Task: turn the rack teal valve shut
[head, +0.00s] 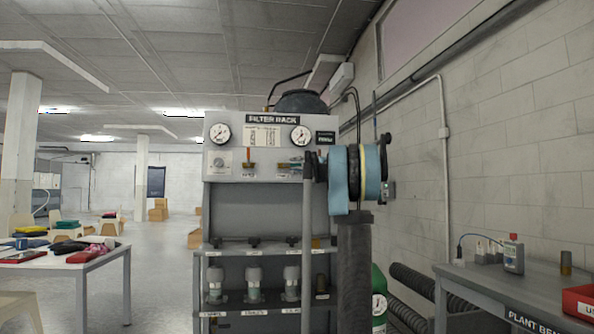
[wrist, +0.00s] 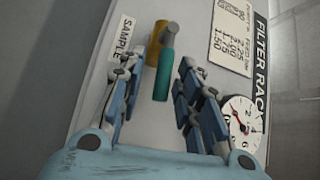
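The teal valve handle (wrist: 163,76) shows in the wrist view as a short bar beside a yellow-orange handle (wrist: 159,42) and a grey stem, on the rack's pale panel. My gripper (wrist: 172,58) is open, its two light-blue and grey fingers apart on either side of the teal handle. I cannot tell whether either finger touches it. In the head view the filter rack (head: 225,205) stands ahead, with an orange handle (head: 248,165) on its panel. The teal handle is hard to make out there, around my gripper's end. My arm covers the rack's right side.
Gauges (head: 219,134) and a printed card (head: 265,136) are on the panel. A grey bench (head: 480,283) with small items stands at right, near a block wall. A white table (head: 95,262) stands at left. Floor between table and rack is clear.

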